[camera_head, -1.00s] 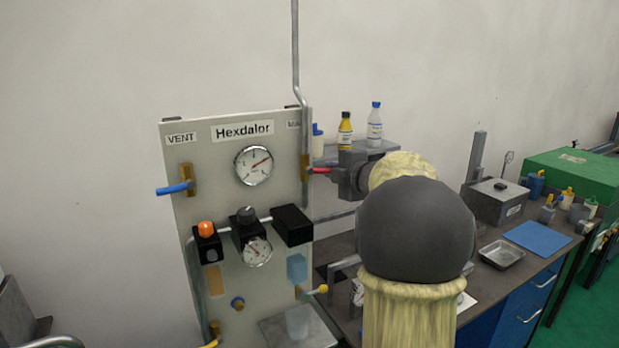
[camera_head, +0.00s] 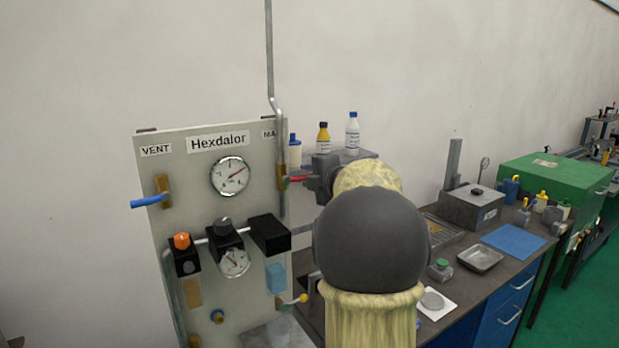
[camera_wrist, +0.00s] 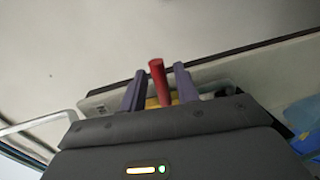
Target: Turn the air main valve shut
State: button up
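The air main valve is at the upper right of the panel (camera_head: 208,290), under a partly hidden label starting "MA" (camera_head: 268,133). Its brass body (camera_head: 282,177) is on the panel's right edge, and its red lever (camera_head: 297,179) points right, toward my gripper. In the wrist view the red lever (camera_wrist: 159,82) stands between my gripper's two fingers (camera_wrist: 158,88), with a gap visible on each side. The fingers are apart.
The vent valve with a blue lever (camera_head: 147,201) is on the panel's left side. A gauge (camera_head: 229,176) sits between the valves. Bottles (camera_head: 352,133) stand on a shelf behind my gripper. A bench (camera_head: 455,285) with a tray (camera_head: 480,259) extends to the right.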

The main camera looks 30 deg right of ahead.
jog(key=shift+s, duration=0.1)
jog(key=s+r+b, duration=0.3)
jog(key=s, duration=1.3)
jog(key=shift+s+a+r, duration=0.15)
jog(key=shift+s+a, duration=0.15)
jog(key=shift+a, duration=0.15)
jog(key=shift+d, duration=0.1)
jog(key=shift+s, duration=0.15)
